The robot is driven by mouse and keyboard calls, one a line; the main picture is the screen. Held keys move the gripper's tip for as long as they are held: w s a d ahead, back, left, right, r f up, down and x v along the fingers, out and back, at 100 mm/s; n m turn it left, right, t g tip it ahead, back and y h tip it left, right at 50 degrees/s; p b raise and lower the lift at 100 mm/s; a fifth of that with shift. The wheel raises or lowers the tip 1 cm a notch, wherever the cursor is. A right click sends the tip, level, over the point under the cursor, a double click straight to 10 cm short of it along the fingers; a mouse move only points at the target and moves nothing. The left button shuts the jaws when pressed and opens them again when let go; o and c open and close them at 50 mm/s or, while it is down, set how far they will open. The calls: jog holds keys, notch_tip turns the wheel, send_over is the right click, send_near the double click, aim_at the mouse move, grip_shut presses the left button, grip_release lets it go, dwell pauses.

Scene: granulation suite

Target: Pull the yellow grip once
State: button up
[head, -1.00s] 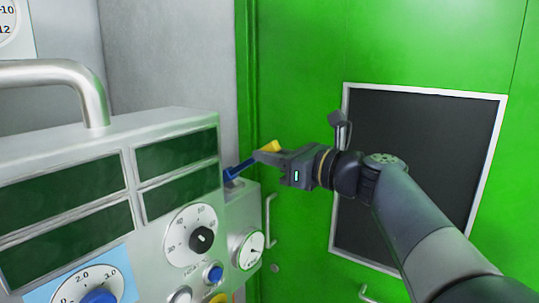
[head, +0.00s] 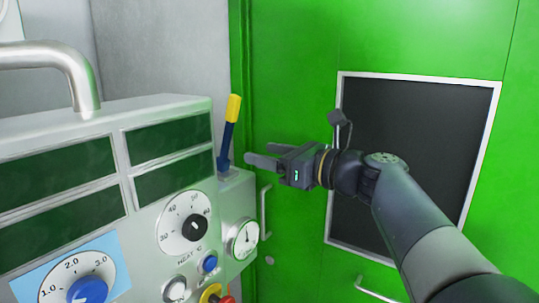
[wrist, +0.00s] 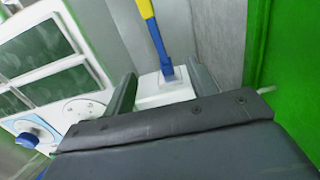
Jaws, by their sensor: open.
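The yellow grip (head: 233,108) is the top part of a blue lever (head: 226,146) that stands nearly upright on a small box (head: 235,181) at the right end of the control panel. My gripper (head: 253,160) is open and empty, just right of the lever and below the yellow grip, apart from it in the head view. In the wrist view the yellow grip (wrist: 146,8) is at the top edge, partly cut off. The blue lever (wrist: 158,45) shows beyond and between my gripper's fingers (wrist: 160,92).
The panel carries a blue knob (head: 88,290), a black knob (head: 194,227), a round gauge (head: 243,239) and several buttons. A metal handle (head: 70,62) rises at its left. A green door with a dark window (head: 415,150) stands behind my arm.

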dwell(0.5)
jog(key=v, duration=0.9)
jog(key=shift+p, duration=0.3)
jog(key=x, duration=0.9)
jog(key=shift+a+r, duration=0.2)
jog(key=shift+r, duration=0.3)
jog(key=shift+w+f, duration=0.1)
